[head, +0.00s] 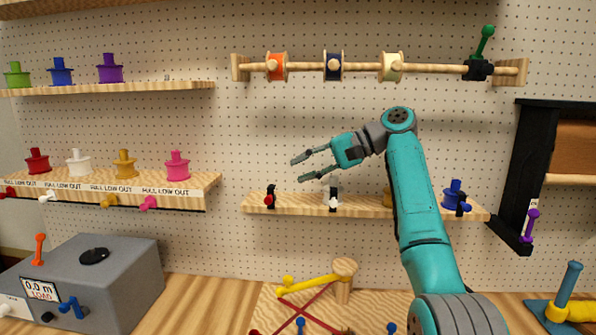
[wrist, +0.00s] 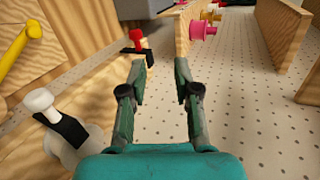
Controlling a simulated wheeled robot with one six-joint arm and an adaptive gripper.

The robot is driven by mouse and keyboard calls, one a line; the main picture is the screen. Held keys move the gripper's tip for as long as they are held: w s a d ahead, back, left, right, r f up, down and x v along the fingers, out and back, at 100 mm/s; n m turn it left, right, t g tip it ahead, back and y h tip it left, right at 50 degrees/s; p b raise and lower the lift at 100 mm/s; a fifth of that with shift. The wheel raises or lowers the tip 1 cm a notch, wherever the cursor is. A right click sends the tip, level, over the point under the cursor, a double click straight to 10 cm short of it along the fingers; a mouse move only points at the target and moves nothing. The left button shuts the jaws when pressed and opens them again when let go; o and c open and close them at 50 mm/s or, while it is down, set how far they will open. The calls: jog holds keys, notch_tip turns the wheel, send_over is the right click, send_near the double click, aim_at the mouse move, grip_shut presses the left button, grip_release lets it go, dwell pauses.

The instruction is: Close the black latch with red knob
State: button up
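The black latch with red knob (head: 271,190) is on the front edge of the lower middle wooden shelf, near its left end. Its black bar looks upright, with the red knob at about mid-height. In the wrist view the latch (wrist: 138,50) shows beyond my fingertips, close to the left finger's line, with its red knob up. My gripper (head: 298,170) is open and empty. It points left, above the shelf and up and right of the red-knob latch, apart from it. Whether the latch is shut is hard to tell.
A black latch with white knob (head: 333,200) is further right on the same shelf (head: 300,204); it is close on the left in the wrist view (wrist: 62,122). A blue spool (head: 453,192) stands at the shelf's right. A rod with spools (head: 300,67) hangs above my gripper.

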jog(key=shift+v, duration=1.45)
jog(key=shift+s+f, duration=0.1)
